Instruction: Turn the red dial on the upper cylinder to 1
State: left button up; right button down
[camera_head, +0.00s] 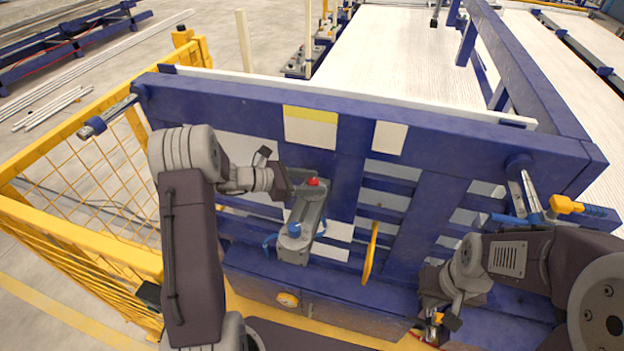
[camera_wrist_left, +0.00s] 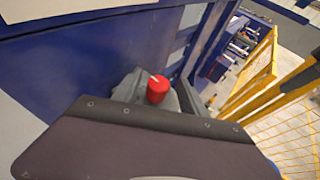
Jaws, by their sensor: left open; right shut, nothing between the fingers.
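The red dial (camera_head: 313,181) sits at the top end of the grey cylinder unit (camera_head: 308,212), which is mounted on the blue frame. The dial also shows in the left wrist view (camera_wrist_left: 158,91), with a pale mark on its top; no numbers can be read. My left gripper (camera_head: 300,184) is open, just left of the dial at close range. Whether its fingers touch the dial I cannot tell, as the dark gripper body hides the lower part of the wrist view. My right gripper (camera_head: 437,322) is shut and empty, low at the right, far from the dial.
A blue knob (camera_head: 294,230) sits lower on the grey unit. A yellow wheel (camera_head: 371,252) stands to its right. The blue frame (camera_head: 240,102) lies behind, a yellow mesh fence (camera_head: 75,235) to the left. Blue hoses hang beside the unit.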

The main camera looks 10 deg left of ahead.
pick_arm(q)
jog(key=shift+d, duration=0.15)
jog(key=shift+w+d+f, duration=0.1)
jog(key=shift+w+f, duration=0.05)
jog(key=shift+w, duration=0.05)
jog(key=shift+c, duration=0.7)
jog(key=shift+w, duration=0.15)
jog(key=c, duration=0.5)
grip_shut()
pick_arm(e)
jog(key=shift+w+d+f, duration=0.1)
jog(key=shift+w+d, duration=0.05)
jog(key=shift+w, duration=0.1)
jog(key=shift+f, duration=0.1)
